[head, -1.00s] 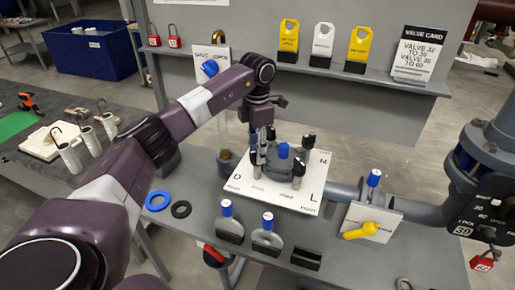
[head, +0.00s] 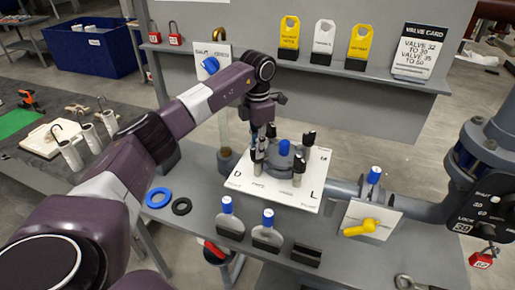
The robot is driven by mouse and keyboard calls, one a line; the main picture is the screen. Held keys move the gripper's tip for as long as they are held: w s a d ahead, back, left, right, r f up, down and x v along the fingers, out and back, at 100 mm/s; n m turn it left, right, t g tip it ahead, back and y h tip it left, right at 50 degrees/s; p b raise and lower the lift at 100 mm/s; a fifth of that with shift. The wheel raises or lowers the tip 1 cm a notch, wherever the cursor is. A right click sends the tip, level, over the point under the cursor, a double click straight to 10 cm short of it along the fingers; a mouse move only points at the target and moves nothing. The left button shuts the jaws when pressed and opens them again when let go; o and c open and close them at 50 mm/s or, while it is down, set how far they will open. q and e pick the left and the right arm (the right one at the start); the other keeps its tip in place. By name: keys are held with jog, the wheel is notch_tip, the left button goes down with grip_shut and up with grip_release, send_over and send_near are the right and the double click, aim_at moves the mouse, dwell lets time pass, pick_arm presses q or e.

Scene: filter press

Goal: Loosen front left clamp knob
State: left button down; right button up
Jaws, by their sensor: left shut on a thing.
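The filter press stands on a white board (head: 310,192) on the grey bench. It has a round grey body with a blue-topped knob (head: 284,147) in the middle and several black clamp knobs around it. The front right clamp knob (head: 298,166) and back right clamp knob (head: 309,138) stand upright and free. My left gripper (head: 259,152) reaches down from above at the press's left side. It is shut on the front left clamp knob (head: 257,157), which its fingers largely cover. My right gripper is not in view.
A blue ring (head: 158,198) and a black ring (head: 181,206) lie left of the board. Two blue-topped grey discs (head: 230,225) stand in black holders in front. A yellow-handled valve (head: 362,228) and pipe are at the right. A shelf (head: 380,80) with tags runs behind.

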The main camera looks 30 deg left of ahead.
pick_arm(q)
jog(key=n, duration=0.4)
jog(key=shift+n, duration=0.3)
jog(key=n, duration=0.4)
jog(key=shift+r+n, duration=0.1)
jog(key=shift+n, duration=0.2)
jog(key=n, duration=0.4)
jog(key=shift+w, duration=0.1)
jog(key=shift+n, duration=2)
jog(key=c, duration=1.9)
grip_release()
jog(key=shift+c, duration=0.2)
